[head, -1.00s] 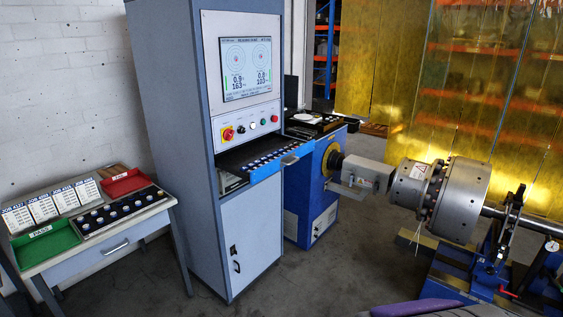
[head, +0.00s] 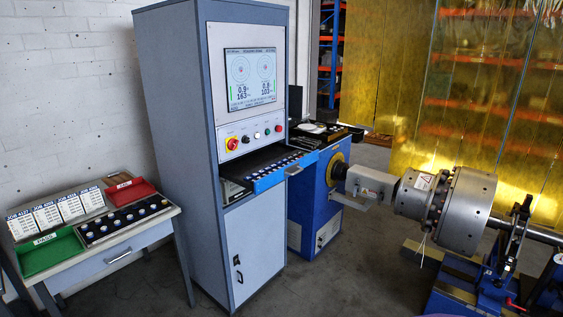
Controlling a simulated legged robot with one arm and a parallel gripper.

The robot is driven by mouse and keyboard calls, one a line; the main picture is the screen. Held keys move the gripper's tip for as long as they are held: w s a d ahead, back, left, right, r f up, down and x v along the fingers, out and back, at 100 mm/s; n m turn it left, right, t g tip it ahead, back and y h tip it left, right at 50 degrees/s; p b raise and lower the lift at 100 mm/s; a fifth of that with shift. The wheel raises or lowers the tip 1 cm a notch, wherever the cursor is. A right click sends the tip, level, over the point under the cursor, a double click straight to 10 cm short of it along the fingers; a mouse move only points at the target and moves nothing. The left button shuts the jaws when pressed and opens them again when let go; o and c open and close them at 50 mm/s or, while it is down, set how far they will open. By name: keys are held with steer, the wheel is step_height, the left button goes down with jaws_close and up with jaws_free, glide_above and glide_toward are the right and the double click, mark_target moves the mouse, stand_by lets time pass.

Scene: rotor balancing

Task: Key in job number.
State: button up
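The grey control cabinet (head: 180,130) stands in the middle left. Its screen (head: 251,79) is lit and shows two round dials with readings that look like 0.9 and 163 on the left, 0.9 and 103 on the right. Below it is a button panel (head: 256,136) with a red knob on yellow and several small buttons. A pulled-out blue drawer (head: 270,177) holds rows of pale round keys. White job cards (head: 47,219) with "JOB" headings stand on the side table; their smaller text is too small to read. My gripper is not in view.
The side table (head: 120,249) at the left carries a green PASS tray (head: 50,253), a red tray (head: 130,191) and a black rack of round pieces (head: 122,221). The steel rotor (head: 463,208) sits on a blue stand at the right. Grey floor (head: 345,265) is clear between cabinet and rotor.

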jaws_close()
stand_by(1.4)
